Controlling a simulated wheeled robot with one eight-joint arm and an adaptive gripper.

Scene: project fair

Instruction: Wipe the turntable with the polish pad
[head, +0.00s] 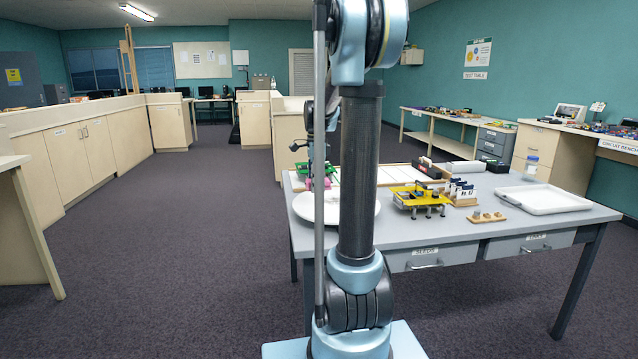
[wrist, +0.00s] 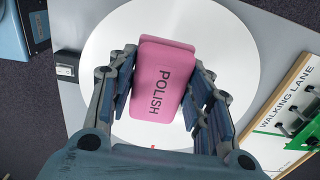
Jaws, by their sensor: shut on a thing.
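The polish pad (wrist: 161,80) is a pink block marked POLISH. In the wrist view my gripper (wrist: 162,88) is shut on it, with a finger along each side. The turntable (wrist: 230,60) is a round, pale disc that lies behind and around the pad in that view. I cannot tell whether the pad touches the disc. In the head view the turntable (head: 304,207) sits at the left end of the grey table, partly hidden by my arm. A bit of pink shows above it beside my arm.
The grey table (head: 440,235) also holds a yellow walking model (head: 418,196), a white tray (head: 543,199) and a small wooden block with pegs (head: 487,217). A walking lane board (wrist: 290,120) with a green model lies right of the turntable in the wrist view.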

